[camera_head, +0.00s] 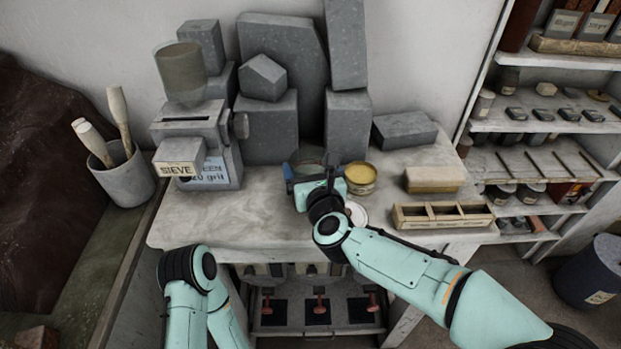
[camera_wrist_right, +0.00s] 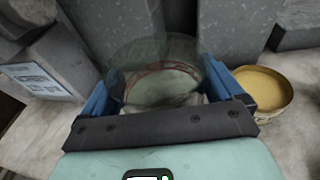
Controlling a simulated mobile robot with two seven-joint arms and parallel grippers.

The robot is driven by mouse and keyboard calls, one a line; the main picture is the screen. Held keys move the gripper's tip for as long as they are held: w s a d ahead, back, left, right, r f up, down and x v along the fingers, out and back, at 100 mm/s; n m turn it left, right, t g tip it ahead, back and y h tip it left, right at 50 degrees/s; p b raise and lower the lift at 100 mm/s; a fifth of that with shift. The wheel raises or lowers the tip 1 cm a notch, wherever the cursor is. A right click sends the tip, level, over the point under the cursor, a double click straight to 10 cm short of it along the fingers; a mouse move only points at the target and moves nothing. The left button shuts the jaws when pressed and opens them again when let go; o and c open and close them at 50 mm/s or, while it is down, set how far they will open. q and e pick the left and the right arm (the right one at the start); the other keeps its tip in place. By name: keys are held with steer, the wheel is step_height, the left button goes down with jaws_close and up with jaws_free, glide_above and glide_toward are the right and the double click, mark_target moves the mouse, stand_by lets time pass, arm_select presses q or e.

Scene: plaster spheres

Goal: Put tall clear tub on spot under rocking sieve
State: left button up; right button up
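The tall clear tub (camera_wrist_right: 160,72) is a see-through cylinder standing on the pale worktop, with a rim line and pale base visible through it. In the head view the tub (camera_head: 306,160) is partly hidden by my right gripper (camera_head: 318,177). In the right wrist view, the blue fingers of that gripper (camera_wrist_right: 157,98) stand wide apart, one on each side of the tub; firm contact does not show. The grey sieve machine (camera_head: 205,135), labelled SIEVE, stands left on the worktop with a cloudy cylinder on top. The spot under it is not clearly visible. My left gripper is out of view.
A yellow-filled round tin (camera_head: 360,177) stands close right of the right gripper. A yellowish block (camera_head: 434,180) and a wooden divided tray (camera_head: 443,215) lie further right. Grey stone blocks (camera_head: 285,55) stand behind. The front left worktop (camera_head: 230,220) is clear.

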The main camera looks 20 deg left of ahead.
steer(key=shift+c, duration=0.7)
steer(key=shift+r, duration=0.15)
